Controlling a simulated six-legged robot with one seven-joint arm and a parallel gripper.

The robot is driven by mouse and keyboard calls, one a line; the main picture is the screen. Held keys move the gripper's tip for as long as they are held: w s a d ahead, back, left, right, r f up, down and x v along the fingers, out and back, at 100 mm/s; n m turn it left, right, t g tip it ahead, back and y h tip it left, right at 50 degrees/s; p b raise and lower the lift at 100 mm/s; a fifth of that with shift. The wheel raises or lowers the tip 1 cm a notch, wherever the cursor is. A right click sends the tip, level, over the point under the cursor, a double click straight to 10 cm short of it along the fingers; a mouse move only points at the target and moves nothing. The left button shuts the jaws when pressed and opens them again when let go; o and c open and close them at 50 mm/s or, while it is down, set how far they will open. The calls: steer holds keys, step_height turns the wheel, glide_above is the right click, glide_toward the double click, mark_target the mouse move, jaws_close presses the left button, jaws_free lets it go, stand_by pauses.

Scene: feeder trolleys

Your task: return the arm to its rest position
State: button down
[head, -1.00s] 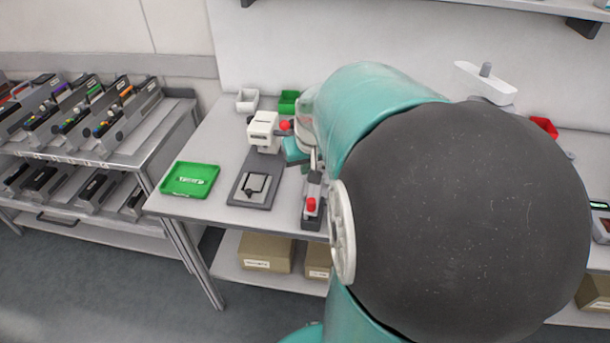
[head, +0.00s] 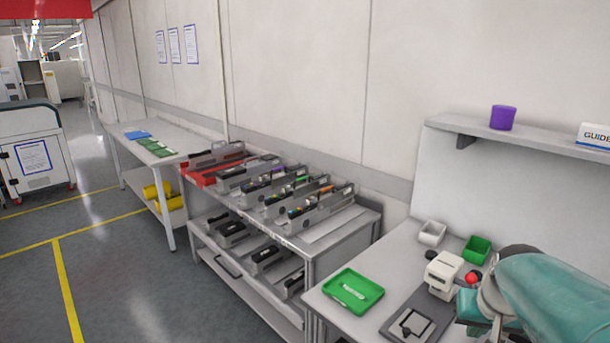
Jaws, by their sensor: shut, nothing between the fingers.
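My own teal arm reaches in from the right edge of the head view, low over the bench (head: 330,307). A grey joint and a smaller teal link show at its near end. My gripper and its fingers are not visible in this view. I cannot tell what lies behind the arm. Near the visible end of the arm is a white device (head: 443,275) with a red knob (head: 471,278) on the bench. I cannot tell whether the arm touches it.
The bench holds a green tray (head: 352,291), a white bin (head: 432,233) and a green bin (head: 477,249). A shelf (head: 540,140) overhangs it, with a purple cup (head: 502,117). A trolley (head: 325,243) with feeders stands left of the bench. The floor (head: 130,270) further left is clear.

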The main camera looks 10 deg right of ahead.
steer(key=s+a+r+n+t, duration=0.1)
steer(key=s+a+n, duration=0.1)
steer(key=a, duration=0.8)
steer(key=s+a+r+n+y, duration=0.1)
steer(key=s+a, duration=0.4)
steer(key=a, duration=0.5)
steer(key=shift+s+a+r+n+t+y, duration=0.3)
steer(key=shift+a+r+n+t, duration=0.1)
steer(key=shift+r+n, duration=0.35)
steer(key=shift+d, duration=0.25)
